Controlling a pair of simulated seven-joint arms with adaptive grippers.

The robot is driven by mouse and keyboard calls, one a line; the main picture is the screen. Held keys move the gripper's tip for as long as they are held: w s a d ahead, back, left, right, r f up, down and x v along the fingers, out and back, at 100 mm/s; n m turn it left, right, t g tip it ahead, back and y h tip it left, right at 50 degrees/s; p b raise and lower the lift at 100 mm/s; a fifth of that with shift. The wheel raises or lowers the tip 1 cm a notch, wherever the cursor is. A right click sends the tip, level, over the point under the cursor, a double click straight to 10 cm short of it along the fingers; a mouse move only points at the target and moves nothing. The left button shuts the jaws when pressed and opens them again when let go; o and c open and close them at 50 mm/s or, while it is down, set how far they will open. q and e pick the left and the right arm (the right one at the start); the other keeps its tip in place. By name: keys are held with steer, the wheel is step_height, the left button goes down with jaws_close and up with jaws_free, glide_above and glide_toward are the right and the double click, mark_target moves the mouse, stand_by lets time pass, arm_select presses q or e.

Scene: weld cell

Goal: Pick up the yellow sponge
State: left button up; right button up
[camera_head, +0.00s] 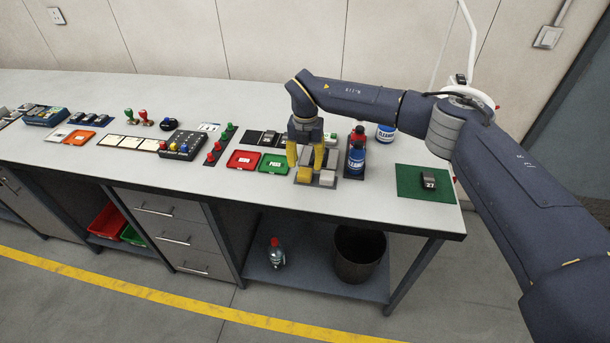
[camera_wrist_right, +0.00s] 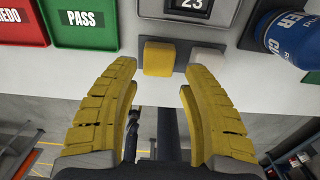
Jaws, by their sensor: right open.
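The yellow sponge (camera_head: 304,175) is a small block at the front of a dark tray on the bench. In the right wrist view the sponge (camera_wrist_right: 159,58) shows in the gap between my fingers, just past the tips. My right gripper (camera_head: 305,166) has yellow fingers, points down over the tray and is open and empty. In the right wrist view the open fingers (camera_wrist_right: 160,76) stand to either side of the sponge's line, apart from it. My left gripper is not in view.
A pale block (camera_wrist_right: 207,52) sits right of the sponge. The green PASS tray (camera_head: 274,163) and red tray (camera_head: 242,160) lie to the left. A green mat (camera_head: 408,186) lies farther right. The bench's front edge is near.

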mark_target(305, 172)
steer(key=shift+a+f, duration=0.1)
steer(key=shift+f, duration=2.55)
steer(key=shift+c, duration=0.2)
steer(key=c, duration=0.5)
